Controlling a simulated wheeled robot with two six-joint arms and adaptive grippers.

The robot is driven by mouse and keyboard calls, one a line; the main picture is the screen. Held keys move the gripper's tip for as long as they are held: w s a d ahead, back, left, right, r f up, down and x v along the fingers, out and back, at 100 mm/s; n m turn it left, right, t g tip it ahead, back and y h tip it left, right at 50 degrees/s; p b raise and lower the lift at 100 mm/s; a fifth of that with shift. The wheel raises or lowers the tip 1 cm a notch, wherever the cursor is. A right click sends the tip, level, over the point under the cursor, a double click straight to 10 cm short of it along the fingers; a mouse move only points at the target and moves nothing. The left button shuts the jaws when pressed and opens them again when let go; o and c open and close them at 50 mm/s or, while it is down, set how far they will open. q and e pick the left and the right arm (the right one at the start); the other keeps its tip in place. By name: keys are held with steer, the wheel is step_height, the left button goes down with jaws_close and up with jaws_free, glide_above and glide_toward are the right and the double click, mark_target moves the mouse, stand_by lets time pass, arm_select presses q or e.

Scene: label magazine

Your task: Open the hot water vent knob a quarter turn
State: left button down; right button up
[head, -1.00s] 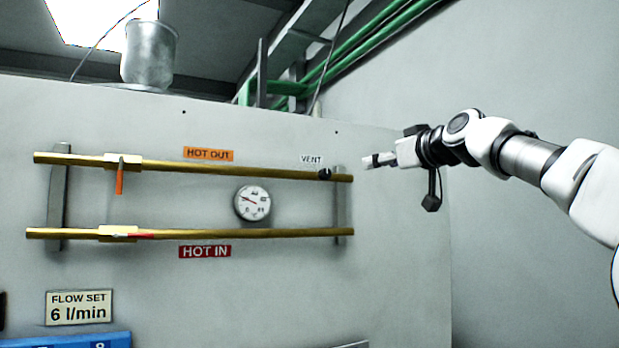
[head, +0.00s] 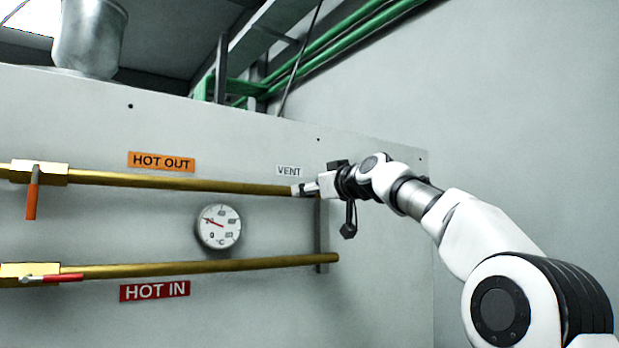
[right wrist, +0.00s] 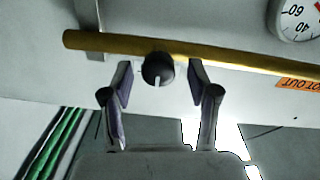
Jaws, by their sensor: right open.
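The vent knob (right wrist: 158,69) is a round black knob with a white pointer line on the upper brass pipe (right wrist: 215,54), shown in the right wrist view. My right gripper (right wrist: 160,85) is open, with one finger on each side of the knob and gaps between fingers and knob. In the head view my right gripper (head: 305,188) is at the right end of the upper pipe, just below the VENT label (head: 289,171), and hides the knob there. My left gripper is not in view.
A dial gauge (head: 218,227) hangs between the upper pipe and the lower brass pipe (head: 200,267). Valves with an orange-red handle (head: 32,195) and a red handle (head: 57,278) sit at the left. The wall right of the panel is clear.

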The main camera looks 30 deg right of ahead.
steer(key=w, duration=0.2)
steer(key=shift+w+f, duration=0.3)
steer(key=shift+f, duration=0.05)
steer(key=shift+s, duration=0.25)
steer(key=shift+s+d+r, duration=0.1)
steer(key=shift+s+r, duration=0.15)
steer(key=shift+s, duration=0.2)
steer(key=shift+c, duration=1.4)
steer(key=shift+s+r, duration=0.15)
steer(key=shift+s, duration=0.2)
steer(key=c, duration=0.6)
jaws_close()
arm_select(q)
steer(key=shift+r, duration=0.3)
